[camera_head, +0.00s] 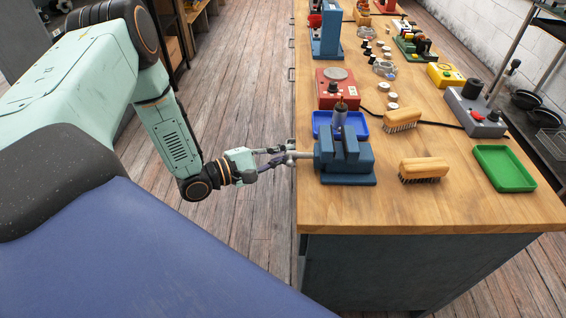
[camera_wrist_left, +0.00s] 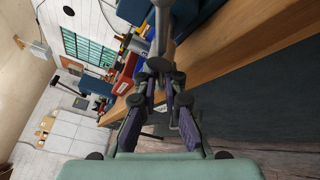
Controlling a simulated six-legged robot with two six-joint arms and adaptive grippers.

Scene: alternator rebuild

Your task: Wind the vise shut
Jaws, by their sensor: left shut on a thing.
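The blue vise (camera_head: 344,160) stands at the near left edge of the wooden bench. A grey cylindrical part with a dark, copper-coloured tip (camera_head: 340,112) stands upright at the vise's jaws; whether the jaws touch it I cannot tell. The vise's grey handle (camera_head: 300,155) sticks out left past the bench edge. My left gripper (camera_head: 284,155) is shut on this handle. In the left wrist view the fingers (camera_wrist_left: 162,78) close around the grey handle bar (camera_wrist_left: 162,35). My right gripper is in neither view.
Behind the vise lies a blue tray (camera_head: 322,120), with a red device (camera_head: 330,92) beyond it. Two wooden brushes (camera_head: 424,168) (camera_head: 402,118) and a green tray (camera_head: 504,168) lie to the right.

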